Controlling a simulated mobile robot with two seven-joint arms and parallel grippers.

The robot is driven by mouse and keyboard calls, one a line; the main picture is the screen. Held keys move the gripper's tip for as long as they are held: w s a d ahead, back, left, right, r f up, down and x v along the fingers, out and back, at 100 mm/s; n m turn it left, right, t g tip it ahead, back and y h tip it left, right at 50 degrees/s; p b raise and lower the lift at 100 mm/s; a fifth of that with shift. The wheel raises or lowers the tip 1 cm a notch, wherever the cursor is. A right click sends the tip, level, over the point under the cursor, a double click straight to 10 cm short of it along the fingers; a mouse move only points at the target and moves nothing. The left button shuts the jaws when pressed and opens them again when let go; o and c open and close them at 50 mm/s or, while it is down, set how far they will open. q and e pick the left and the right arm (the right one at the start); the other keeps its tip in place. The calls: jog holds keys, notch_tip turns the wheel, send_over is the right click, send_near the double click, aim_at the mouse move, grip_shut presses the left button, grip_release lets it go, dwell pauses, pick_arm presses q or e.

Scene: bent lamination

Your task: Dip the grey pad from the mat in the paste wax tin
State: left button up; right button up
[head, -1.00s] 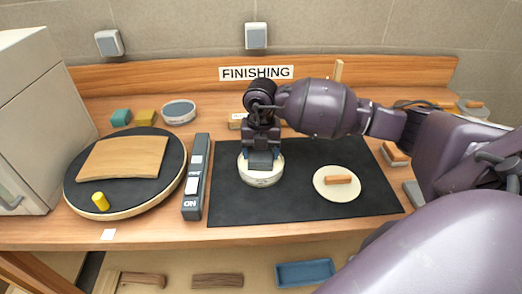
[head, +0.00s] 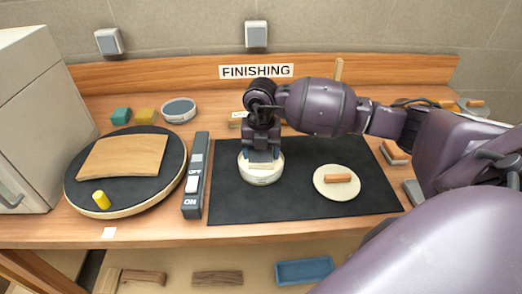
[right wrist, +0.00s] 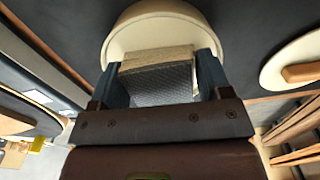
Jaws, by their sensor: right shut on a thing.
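My right gripper (head: 262,156) points down over a round cream tin (head: 261,178) on the left part of the black mat (head: 300,205). In the right wrist view the gripper (right wrist: 161,72) is shut on the grey pad (right wrist: 158,86), a block with a dark textured face and a tan edge, held between both fingers. The tin shows behind the pad in the right wrist view (right wrist: 130,38). The pad is at the tin's mouth; whether it touches the wax is hidden. My left gripper is out of view.
A cream disc (head: 337,190) bearing a wooden-backed block (head: 338,178) lies on the mat's right. A grey switch strip (head: 194,180) and a round dark turntable (head: 75,195) with a bent wood sheet (head: 122,157) stand left. A grey-topped round tin (head: 179,110) sits behind.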

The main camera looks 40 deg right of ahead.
jog(key=shift+r+p, duration=1.2)
jog(key=shift+r, duration=1.05)
jog(key=shift+r+p, duration=0.8)
jog(key=shift+r, duration=0.45)
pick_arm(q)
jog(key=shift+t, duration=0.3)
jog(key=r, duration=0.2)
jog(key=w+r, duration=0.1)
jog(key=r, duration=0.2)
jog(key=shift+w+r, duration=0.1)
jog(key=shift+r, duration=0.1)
